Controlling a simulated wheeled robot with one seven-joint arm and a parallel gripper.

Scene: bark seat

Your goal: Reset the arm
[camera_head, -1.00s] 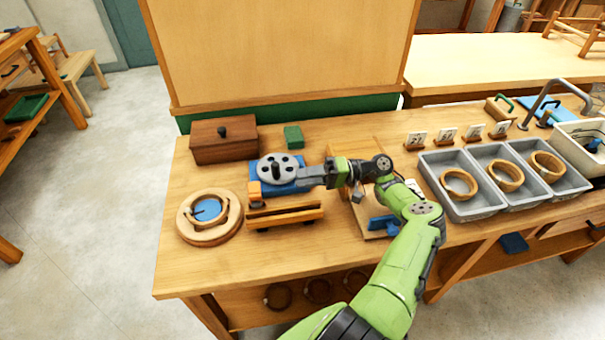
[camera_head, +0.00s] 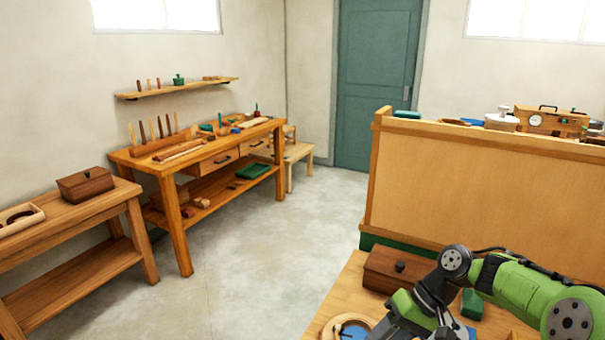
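My green and dark grey arm reaches in from the lower right in the head view, bent over the near wooden bench (camera_head: 341,287). Its outer links point down toward the bottom edge of the picture. My gripper's fingers are not visible, so I cannot see whether they hold anything. A dark brown lidded box (camera_head: 385,273) stands on the bench just left of and behind the arm. A round wooden ring piece with a blue centre (camera_head: 341,326) is partly cut off at the bottom edge.
A tall wooden panel (camera_head: 455,195) rises behind the near bench. A workbench with drawers (camera_head: 175,205) and a lower side table (camera_head: 85,219) with a brown box (camera_head: 85,185) stand at left. Grey floor (camera_head: 262,260) lies open between, up to a green door (camera_head: 375,90).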

